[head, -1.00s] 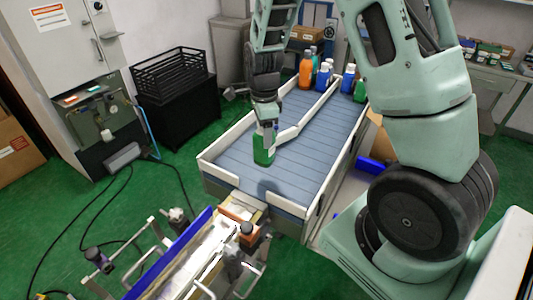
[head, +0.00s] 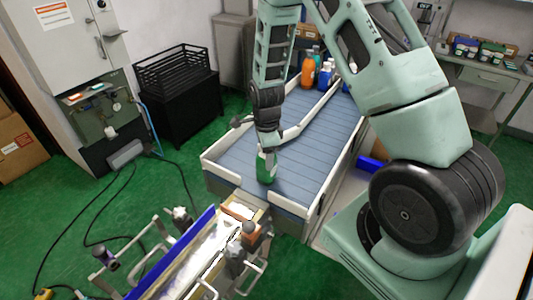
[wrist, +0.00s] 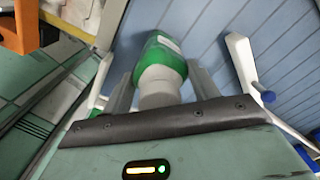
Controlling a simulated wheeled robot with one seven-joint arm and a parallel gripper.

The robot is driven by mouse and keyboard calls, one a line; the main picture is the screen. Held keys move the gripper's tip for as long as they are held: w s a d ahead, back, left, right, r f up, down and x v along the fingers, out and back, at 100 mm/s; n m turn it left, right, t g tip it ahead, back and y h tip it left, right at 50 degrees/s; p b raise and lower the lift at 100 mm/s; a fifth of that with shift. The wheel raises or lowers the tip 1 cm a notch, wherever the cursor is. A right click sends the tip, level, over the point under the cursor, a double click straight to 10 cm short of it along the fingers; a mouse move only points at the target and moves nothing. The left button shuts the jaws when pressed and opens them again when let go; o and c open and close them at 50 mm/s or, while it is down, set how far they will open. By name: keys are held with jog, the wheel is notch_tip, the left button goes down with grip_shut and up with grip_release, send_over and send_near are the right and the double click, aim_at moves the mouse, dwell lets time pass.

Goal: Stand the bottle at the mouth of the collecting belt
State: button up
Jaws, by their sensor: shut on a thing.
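The collecting belt (head: 318,122) is a blue-grey slatted bed with low white side walls. A green bottle (head: 267,178) is upright or nearly so at the belt's near end, close to the gap between the white end rails. In the wrist view the green bottle (wrist: 165,52) shows a pale grey cap and a white label patch. My gripper (head: 267,152) points down and is shut on the bottle by its cap end. In the wrist view a gripper finger stands on each side of the cap. I cannot tell whether the bottle's base touches the belt.
Orange (head: 308,72) and blue (head: 325,74) bottles stand at the belt's far end. A white angled guide rail (head: 302,125) runs along the belt. A machine with a blue edge (head: 172,252) stands at the belt's near end. Bare belt lies right of the bottle.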

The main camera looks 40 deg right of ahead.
jog(key=o, duration=1.2)
jog(key=shift+f, duration=0.1)
notch_tip(320, 180, up, 12)
jog(key=shift+b, duration=1.2)
jog(key=s+a+r+n+y, duration=0.1)
jog(key=s+a+r+n, duration=0.2)
jog(key=s+a+n, duration=0.6)
jog(key=s+a+r+n, duration=0.3)
jog(key=s+a+n, duration=0.3)
jog(key=a+n, duration=0.65)
jog(key=s+a+n, duration=0.1)
jog(key=s+n, duration=0.2)
jog(key=s+a+n, duration=0.1)
jog(key=s+n, duration=0.2)
jog(key=s+a+n, duration=0.1)
jog(key=s+n, duration=0.2)
jog(key=shift+s+r, duration=0.15)
jog(key=shift+r, duration=0.2)
